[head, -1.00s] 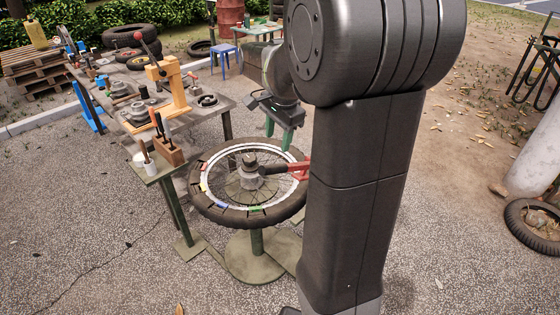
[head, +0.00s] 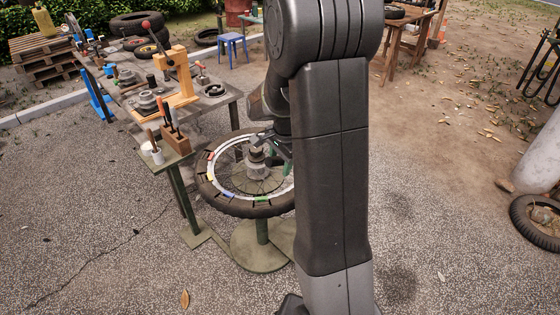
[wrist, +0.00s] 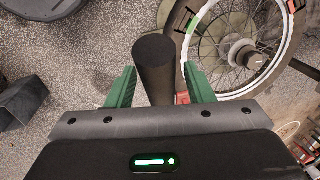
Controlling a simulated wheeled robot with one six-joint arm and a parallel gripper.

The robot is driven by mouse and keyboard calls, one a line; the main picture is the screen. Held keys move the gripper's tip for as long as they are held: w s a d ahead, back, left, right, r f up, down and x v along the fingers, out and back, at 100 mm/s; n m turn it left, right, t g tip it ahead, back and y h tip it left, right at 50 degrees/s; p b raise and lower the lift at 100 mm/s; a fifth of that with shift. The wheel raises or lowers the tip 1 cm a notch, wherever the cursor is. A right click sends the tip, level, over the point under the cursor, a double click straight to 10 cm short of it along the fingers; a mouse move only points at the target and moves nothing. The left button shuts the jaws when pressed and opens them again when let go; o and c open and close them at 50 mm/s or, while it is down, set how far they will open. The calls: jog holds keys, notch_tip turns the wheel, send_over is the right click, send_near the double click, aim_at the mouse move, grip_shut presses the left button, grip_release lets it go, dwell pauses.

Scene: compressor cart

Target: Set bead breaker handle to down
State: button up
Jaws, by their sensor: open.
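In the wrist view, a thick dark cylindrical bar (wrist: 153,58), which looks like the bead breaker handle, stands between the fingers of my gripper (wrist: 159,69). The green fingers are open, one on each side of the bar, with a gap visible on both sides. A small red part (wrist: 182,98) shows by the right finger, beside the tyre. In the head view my gripper (head: 271,143) is by the wheel (head: 247,208), mostly hidden. My arm hides the bead breaker there, so the handle's angle cannot be told.
The spoked wheel lies flat on a green stand (head: 262,232). A small tool stand (head: 178,143) and the workbench (head: 222,100) with an orange press (head: 180,80) are to its left. A loose tyre (head: 540,222) lies far right. Open ground lies in front.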

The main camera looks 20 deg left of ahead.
grip_shut()
jog(key=s+a+f+t+h+b, duration=0.1)
jog(key=s+f+t+b, duration=0.1)
jog(key=f+b, duration=0.8)
jog(key=s+f+t+h+b, duration=0.1)
jog(key=s+f+t+b, duration=0.1)
jog(key=f+b, duration=0.8)
jog(key=b, duration=0.9)
jog(key=shift+s+a+n+t, duration=0.25)
jog(key=shift+a+n+t, duration=0.05)
jog(key=shift+a+t, duration=0.1)
grip_release()
